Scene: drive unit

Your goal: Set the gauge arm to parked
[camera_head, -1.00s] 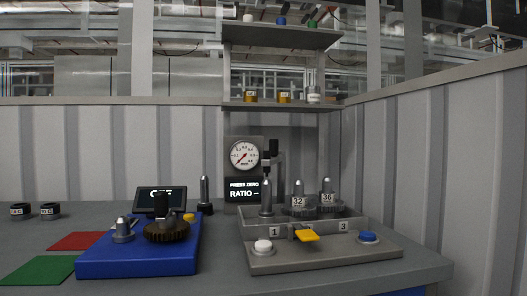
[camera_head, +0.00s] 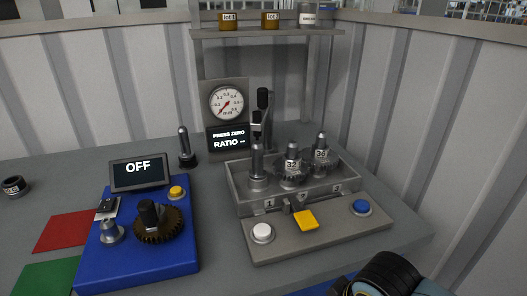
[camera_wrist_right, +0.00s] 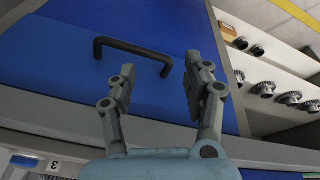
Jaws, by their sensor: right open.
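A round dial gauge (camera_head: 227,103) stands upright at the back of the bench, above a display (camera_head: 229,138) reading "PRESS ZERO" and "RATIO --". Right beside it is an upright black arm (camera_head: 262,103) with dark, knob-like ends; I take this for the gauge arm, and its lower part is partly hidden by the pegs. My right gripper (camera_wrist_right: 160,66) is open and empty in the right wrist view, its fingers apart before a blue panel with a black handle (camera_wrist_right: 133,53). Part of my right arm shows at the lower right of the head view. My left gripper is not in view.
A grey fixture (camera_head: 325,232) holds pegs with gears marked 32 and 36, a yellow lever (camera_head: 305,220), a white button (camera_head: 262,232) and a blue button (camera_head: 361,207). A blue unit (camera_head: 180,262) with an OFF screen stands left.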

